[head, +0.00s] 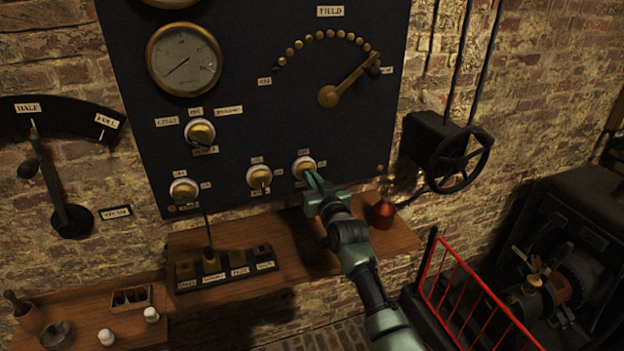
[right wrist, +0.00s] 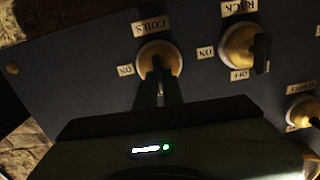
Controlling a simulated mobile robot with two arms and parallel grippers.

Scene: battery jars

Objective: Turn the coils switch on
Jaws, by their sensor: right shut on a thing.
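The coils switch (right wrist: 147,51) is a round brass knob on a white base on the dark panel. In the right wrist view its COILS label (right wrist: 152,28) and an ON label (right wrist: 125,71) show upside down. In the head view the switch (head: 301,161) is the rightmost of the lower row. My right gripper (head: 312,177) reaches up to it from below. Its two fingers (right wrist: 158,78) are shut on the switch's dark handle. The fingers hide much of the handle, so I cannot tell exactly where it points. My left gripper is not in view.
The rack switch (right wrist: 238,45) is close beside the coils switch. A black handwheel (head: 460,160) is on the wall to the right.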

